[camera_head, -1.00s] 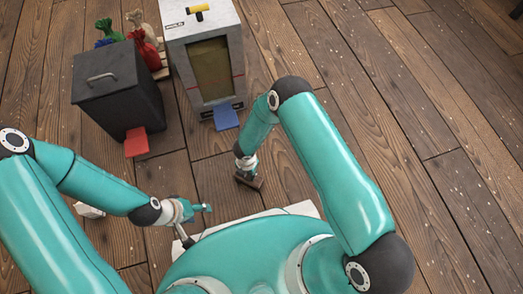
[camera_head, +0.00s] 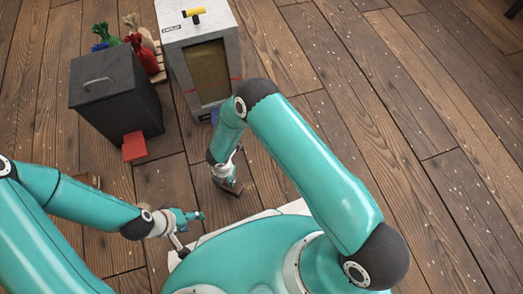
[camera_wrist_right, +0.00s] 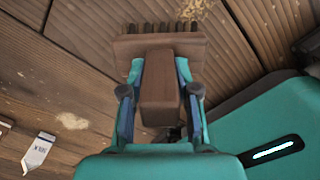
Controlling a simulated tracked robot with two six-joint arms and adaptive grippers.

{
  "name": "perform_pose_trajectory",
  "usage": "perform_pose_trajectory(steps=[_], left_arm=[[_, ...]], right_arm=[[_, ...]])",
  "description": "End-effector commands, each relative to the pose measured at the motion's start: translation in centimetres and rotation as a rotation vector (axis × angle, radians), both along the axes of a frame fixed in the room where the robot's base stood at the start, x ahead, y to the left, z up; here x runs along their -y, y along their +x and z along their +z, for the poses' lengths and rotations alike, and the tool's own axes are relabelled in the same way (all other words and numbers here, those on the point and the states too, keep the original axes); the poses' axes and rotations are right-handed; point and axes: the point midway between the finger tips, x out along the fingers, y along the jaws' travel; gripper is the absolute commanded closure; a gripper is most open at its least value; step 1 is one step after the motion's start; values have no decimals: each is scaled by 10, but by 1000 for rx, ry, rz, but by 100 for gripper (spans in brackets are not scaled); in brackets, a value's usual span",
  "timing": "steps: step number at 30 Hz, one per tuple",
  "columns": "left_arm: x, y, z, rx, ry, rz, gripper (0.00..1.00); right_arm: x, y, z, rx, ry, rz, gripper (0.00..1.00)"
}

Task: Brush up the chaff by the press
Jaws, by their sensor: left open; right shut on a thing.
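My right gripper (camera_head: 224,171) is shut on a brown wooden brush (camera_head: 231,187), low over the floor in front of the press (camera_head: 229,22). In the right wrist view, the brush handle (camera_wrist_right: 160,92) is between the fingers and dark bristles show at its far edge. Tan chaff (camera_wrist_right: 196,9) lies on the planks just beyond the bristles; another pale patch (camera_wrist_right: 72,121) lies to the left. I cannot make out these patches clearly in the head view. My left gripper (camera_head: 189,228) is open and empty, beside my base.
A black bin (camera_head: 115,95) with a red pedal (camera_head: 134,146) stands left of the press. Several coloured sacks (camera_head: 138,50) stand behind it. Open planks lie to the right.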

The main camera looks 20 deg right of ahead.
Motion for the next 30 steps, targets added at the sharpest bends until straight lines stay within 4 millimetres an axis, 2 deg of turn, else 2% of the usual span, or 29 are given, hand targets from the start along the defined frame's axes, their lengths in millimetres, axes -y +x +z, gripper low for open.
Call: perform_pose_trajectory(steps=[1,15,21,30], left_arm=[[0,0,6,0,0,0,44],[0,0,32,0,0,0,44],[0,0,36,0,0,0,44],[0,0,35,0,0,0,44]], right_arm=[[0,-1,8,-1,0,0,100],[1,-1,49,-2,-1,-2,100],[1,-1,56,-2,-1,-2,100],[2,-1,56,-2,-1,-3,100]])
